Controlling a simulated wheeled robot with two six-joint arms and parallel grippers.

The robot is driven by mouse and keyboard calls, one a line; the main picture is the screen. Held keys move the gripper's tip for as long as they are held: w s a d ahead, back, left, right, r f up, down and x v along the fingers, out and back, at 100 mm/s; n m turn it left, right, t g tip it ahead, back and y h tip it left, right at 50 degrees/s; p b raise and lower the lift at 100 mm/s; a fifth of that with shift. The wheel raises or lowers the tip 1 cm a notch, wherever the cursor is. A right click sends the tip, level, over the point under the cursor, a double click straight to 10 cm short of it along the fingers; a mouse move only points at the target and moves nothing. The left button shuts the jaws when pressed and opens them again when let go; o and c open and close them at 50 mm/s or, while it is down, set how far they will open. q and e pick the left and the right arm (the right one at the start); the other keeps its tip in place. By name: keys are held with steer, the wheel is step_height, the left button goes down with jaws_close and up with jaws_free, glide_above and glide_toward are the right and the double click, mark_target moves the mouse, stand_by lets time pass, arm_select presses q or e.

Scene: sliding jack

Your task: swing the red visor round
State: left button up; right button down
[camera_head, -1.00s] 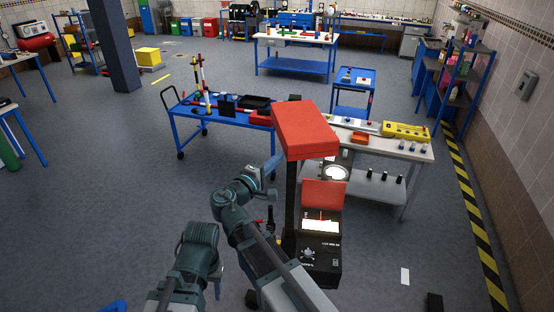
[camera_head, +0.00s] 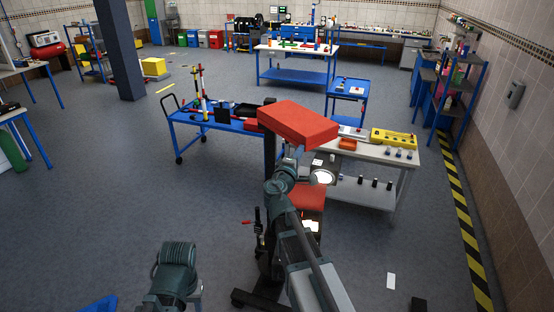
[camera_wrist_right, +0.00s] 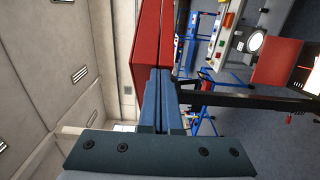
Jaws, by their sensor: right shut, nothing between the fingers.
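The red visor (camera_head: 300,122) is a thick red slab on top of a dark post (camera_head: 269,150), reaching out to the right of it. A lower red panel (camera_head: 309,196) sits on the same machine, whose front is mostly hidden by my right arm. My right gripper (camera_head: 296,153) is just under the visor's near edge. In the right wrist view its fingers (camera_wrist_right: 160,74) are together and empty, right by the visor (camera_wrist_right: 148,48); whether they touch it I cannot tell. The lower red panel shows there too (camera_wrist_right: 275,62). Only part of my left arm shows, not its gripper.
A grey bench (camera_head: 365,190) with a yellow box (camera_head: 393,138) stands close behind on the right. A blue cart (camera_head: 222,124) with tools is behind on the left.

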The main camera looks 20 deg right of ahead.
steer(key=d, duration=0.8)
steer(key=w+d, duration=0.1)
steer(key=d, duration=0.3)
steer(key=shift+w+d, duration=0.1)
steer(key=shift+d, duration=0.2)
steer(key=w+d, duration=0.5)
steer(key=d, duration=0.7)
steer(key=shift+w+d, duration=0.15)
arm_select(q)
steer(key=shift+s+d, duration=0.35)
steer(key=shift+d, duration=0.05)
arm_select(e)
steer(key=s, duration=1.3)
steer(key=shift+a, duration=0.2)
